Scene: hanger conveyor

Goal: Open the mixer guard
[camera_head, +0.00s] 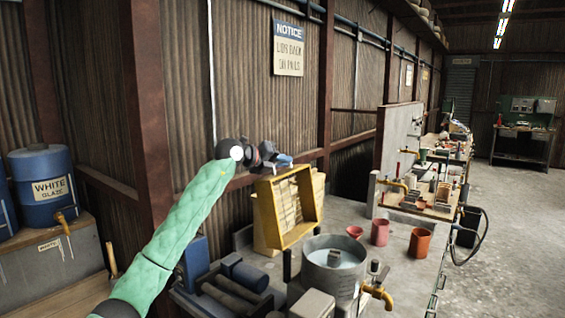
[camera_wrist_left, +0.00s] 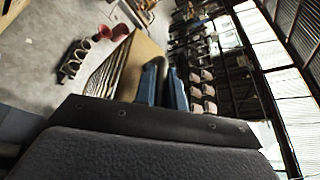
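A round grey metal tub (camera_head: 333,275) with grey liquid, apparently the mixer, stands at the front of the bench. A brass tap (camera_head: 377,293) is on its side. A yellow frame with pale slats (camera_head: 288,208) stands tilted behind the tub; I cannot tell whether it is the guard. My left gripper (camera_head: 284,160) is just above the frame's top edge, pointing right. In the left wrist view its two blue fingers (camera_wrist_left: 163,87) are close together with a narrow dark strip between them; whether they hold anything is unclear. My right gripper is out of view.
Red cups (camera_head: 380,232) and an orange pot (camera_head: 420,242) stand right of the tub. Blue machinery (camera_head: 235,275) lies left of it. Blue barrels (camera_head: 45,185) are at far left. A corrugated wall is behind. The floor at right (camera_head: 520,230) is clear.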

